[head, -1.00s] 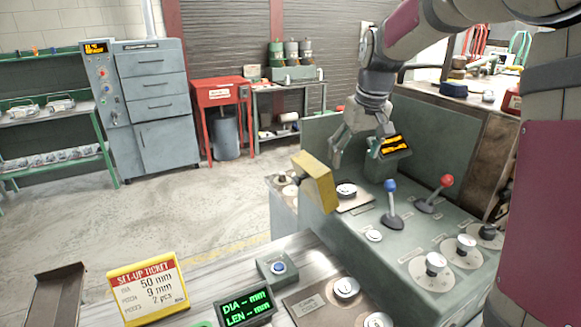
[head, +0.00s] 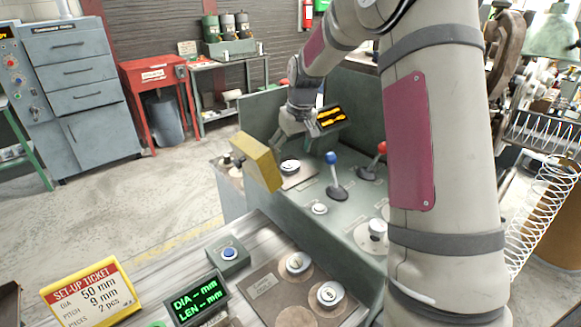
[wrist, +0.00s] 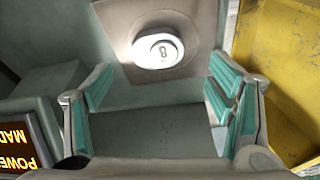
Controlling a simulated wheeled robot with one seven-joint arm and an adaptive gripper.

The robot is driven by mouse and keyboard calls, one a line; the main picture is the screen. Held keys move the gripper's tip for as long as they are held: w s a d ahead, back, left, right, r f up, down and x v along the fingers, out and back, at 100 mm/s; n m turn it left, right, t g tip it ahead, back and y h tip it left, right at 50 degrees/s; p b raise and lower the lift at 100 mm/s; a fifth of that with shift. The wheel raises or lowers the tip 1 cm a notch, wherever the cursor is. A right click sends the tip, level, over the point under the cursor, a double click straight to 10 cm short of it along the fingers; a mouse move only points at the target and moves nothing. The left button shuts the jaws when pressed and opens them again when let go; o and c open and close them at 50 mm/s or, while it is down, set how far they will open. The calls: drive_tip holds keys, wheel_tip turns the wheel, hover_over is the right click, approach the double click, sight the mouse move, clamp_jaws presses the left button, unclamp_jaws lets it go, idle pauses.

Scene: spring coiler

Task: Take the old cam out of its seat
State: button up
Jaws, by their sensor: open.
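The old cam, a pale round disc marked 8 (wrist: 158,50), lies in its seat on a flat plate (wrist: 120,20). In the head view the cam (head: 290,167) sits on the green console beside a yellow open cover (head: 257,162). My gripper (wrist: 160,92) is open and empty, its teal-padded fingers apart; the cam shows beyond the gap between them, not between the pads.
The yellow cover also stands close to one finger in the wrist view (wrist: 280,80). A small display (head: 331,117), a blue-knobbed lever (head: 332,160) and a red-knobbed lever (head: 378,152) are near my gripper. Two similar discs (head: 299,262) (head: 330,294) lie on a front bench plate.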

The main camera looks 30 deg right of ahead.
sight(290, 163)
drive_tip(key=shift+p+x, duration=0.3)
drive_tip(key=shift+x, duration=1.95)
drive_tip(key=shift+s+d, duration=0.1)
drive_tip(key=shift+d, duration=0.05)
drive_tip(key=c, duration=1.2)
drive_tip(key=shift+c, duration=1)
drive_tip(key=shift+r, duration=0.1)
